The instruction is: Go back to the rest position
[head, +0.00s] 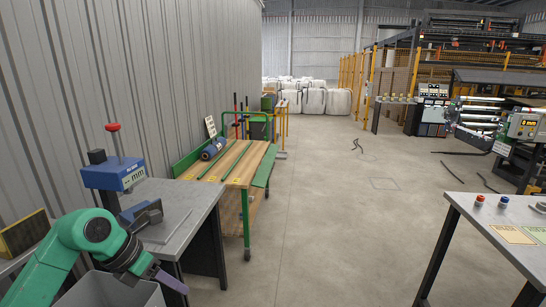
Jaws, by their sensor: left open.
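My left arm comes in from the lower left, and its left gripper (172,283) points down to the right with purple fingers. It is open with nothing seen between the fingers. It hangs over or beside a grey bin (110,290), in front of the grey workbench (190,200). My right gripper is out of view.
A blue device (114,174) stands on the workbench. A grey table (500,222) with buttons stands at right. White bales (312,101) are far back.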

